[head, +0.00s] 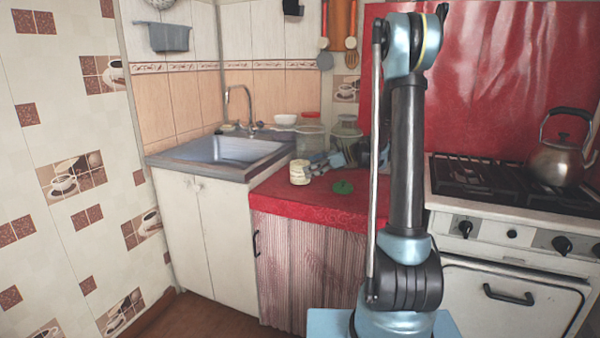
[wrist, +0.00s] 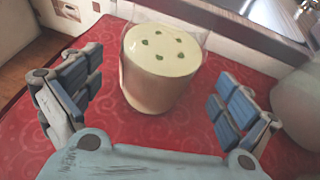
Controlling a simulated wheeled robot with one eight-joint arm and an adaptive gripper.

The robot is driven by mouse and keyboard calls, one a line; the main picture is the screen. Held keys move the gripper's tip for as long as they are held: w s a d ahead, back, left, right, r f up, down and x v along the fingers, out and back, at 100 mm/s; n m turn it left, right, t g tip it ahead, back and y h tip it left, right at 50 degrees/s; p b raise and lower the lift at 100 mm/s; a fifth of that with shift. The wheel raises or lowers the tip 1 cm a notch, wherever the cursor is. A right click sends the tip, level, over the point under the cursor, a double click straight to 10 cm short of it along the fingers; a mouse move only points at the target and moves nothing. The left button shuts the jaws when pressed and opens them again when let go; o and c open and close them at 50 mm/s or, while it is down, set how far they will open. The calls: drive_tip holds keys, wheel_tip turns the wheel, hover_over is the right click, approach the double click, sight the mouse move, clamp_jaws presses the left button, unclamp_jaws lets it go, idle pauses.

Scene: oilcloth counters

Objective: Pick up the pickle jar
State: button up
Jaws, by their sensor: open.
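A cream, cylinder-shaped jar (wrist: 152,85) with small green pieces on its pale top stands on the red cloth. It looks like the pickle jar, and its clear side shows at the right. In the head view the jar (head: 300,172) stands near the left end of the red counter. My gripper (wrist: 154,100) is open, with one blue-padded finger on each side of the jar's near side. The fingers look apart from the jar. In the head view my gripper (head: 328,160) is small and partly hidden, just right of the jar.
A flat green thing (head: 343,187) lies on the red counter (head: 290,205). Glass jars (head: 310,140) stand behind. The sink (head: 235,149) is to the left, and the stove (head: 480,185) with a kettle (head: 560,160) is to the right.

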sight(300, 169)
drive_tip(key=x, duration=0.4)
drive_tip(key=shift+a, duration=0.25)
drive_tip(key=shift+r, duration=0.1)
drive_tip(key=c, duration=1.8)
